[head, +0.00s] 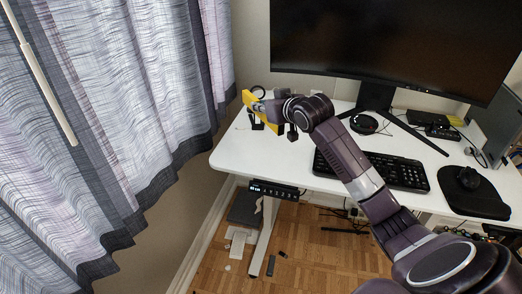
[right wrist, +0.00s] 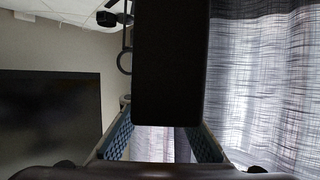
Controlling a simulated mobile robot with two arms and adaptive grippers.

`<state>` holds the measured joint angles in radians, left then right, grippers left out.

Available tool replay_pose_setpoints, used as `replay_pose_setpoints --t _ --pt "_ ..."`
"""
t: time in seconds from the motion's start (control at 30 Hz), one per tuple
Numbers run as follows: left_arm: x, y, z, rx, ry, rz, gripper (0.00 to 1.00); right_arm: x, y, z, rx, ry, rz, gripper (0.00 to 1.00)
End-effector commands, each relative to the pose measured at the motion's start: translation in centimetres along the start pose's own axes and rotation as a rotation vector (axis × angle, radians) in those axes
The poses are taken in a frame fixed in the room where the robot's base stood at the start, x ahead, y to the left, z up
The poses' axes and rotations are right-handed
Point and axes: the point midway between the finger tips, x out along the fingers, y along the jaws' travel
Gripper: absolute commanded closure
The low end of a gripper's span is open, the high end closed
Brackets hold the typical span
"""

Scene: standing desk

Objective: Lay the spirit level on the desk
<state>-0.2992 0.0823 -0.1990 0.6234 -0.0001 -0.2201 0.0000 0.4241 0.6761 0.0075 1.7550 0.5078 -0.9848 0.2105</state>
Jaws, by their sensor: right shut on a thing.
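A yellow spirit level (head: 250,99) is held at the left end of the white desk (head: 236,150) in the head view. My right gripper (head: 268,116) is shut on it, and the gripper's dark fingers partly cover it. The level looks tilted and appears above the desk top; I cannot tell the exact gap. In the right wrist view my right gripper (right wrist: 160,143) shows its blue finger pads, and a large dark block fills the middle; I cannot tell whether that is the level. My left gripper is not in view.
A black keyboard (head: 400,172), a mouse (head: 468,178) on a dark pad and a large monitor (head: 400,35) occupy the desk's middle and right. A black ring-shaped thing (head: 258,88) is behind the level. A curtain (head: 120,90) hangs left of the desk. The desk's front left is bare.

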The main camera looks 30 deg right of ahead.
Motion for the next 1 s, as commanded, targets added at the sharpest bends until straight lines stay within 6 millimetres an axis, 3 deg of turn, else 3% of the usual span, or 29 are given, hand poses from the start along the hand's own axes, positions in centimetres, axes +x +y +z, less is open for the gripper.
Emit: replay_pose_setpoints --t 0.1,0.3,0.8,1.0 --pt "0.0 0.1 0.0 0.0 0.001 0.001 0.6 1.3 0.0 3.3 0.003 -0.005 -0.001 1.0" --pt "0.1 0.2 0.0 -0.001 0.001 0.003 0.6 3.1 0.0 7.7 0.002 -0.002 -0.001 1.0" --pt "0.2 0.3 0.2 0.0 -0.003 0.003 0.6 5.4 0.0 13.2 0.001 0.001 -0.001 1.0" --pt "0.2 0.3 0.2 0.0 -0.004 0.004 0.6 5.6 0.0 13.5 -0.001 0.004 -0.001 1.0"
